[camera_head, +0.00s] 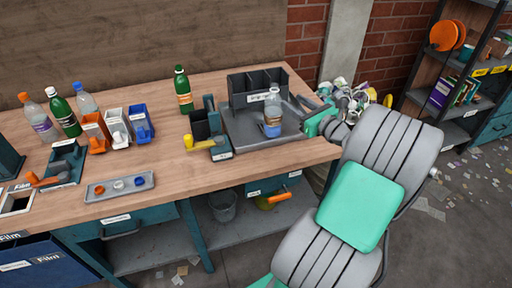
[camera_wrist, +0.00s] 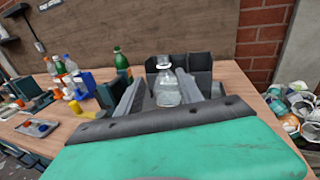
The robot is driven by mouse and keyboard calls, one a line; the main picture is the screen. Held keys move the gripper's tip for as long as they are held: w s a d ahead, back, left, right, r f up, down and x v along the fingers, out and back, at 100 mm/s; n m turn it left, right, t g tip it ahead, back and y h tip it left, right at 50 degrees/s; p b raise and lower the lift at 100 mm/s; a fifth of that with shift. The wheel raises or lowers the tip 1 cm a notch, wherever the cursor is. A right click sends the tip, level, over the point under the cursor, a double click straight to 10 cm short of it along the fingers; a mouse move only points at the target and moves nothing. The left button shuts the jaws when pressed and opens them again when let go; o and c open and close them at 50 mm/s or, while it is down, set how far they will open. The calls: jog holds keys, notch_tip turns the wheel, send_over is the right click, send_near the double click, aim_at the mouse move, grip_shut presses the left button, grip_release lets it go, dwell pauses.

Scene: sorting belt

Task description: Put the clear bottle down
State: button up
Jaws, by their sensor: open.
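The clear bottle (camera_head: 272,112) stands upright on the grey tray (camera_head: 238,130) at the right part of the workbench, in front of a dark divided holder (camera_head: 257,83). It has a white cap and a blue and orange band low on its body. In the wrist view the clear bottle (camera_wrist: 167,88) shows upright between the two fingers, its lower part hidden by my gripper's body. My gripper (camera_head: 296,112) reaches in from the right, level with the bottle. Its jaws are open, with a finger on either side of the bottle; contact cannot be told.
A teal device with a yellow handle (camera_head: 205,143) stands just left of the tray. A green bottle (camera_head: 183,90) stands behind it. More bottles, small coloured bins (camera_head: 117,128) and a shallow parts tray (camera_head: 120,187) are further left. Bare wood lies in front of the tray.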

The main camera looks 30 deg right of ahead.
jog(key=w+a+f+n+g+y, duration=0.2)
jog(key=a+f+n+g, duration=0.15)
jog(key=a+n, duration=0.55)
jog(key=w+a+f+n+g+y, duration=0.15)
jog(key=a+n+g, duration=0.35)
jog(key=a, duration=0.7)
jog(key=s+a+f+n+g+h, duration=0.2)
jog(key=s+a+n, duration=0.4)
jog(key=s+n, duration=0.3)
jog(key=s+a+f+n+g+h, duration=0.2)
jog(key=s+a+n+g, duration=0.2)
jog(key=s+n, duration=0.6)
jog(key=shift+a+f+n, duration=0.2)
jog(key=shift+a+n, duration=0.7)
jog(key=shift+a, duration=0.15)
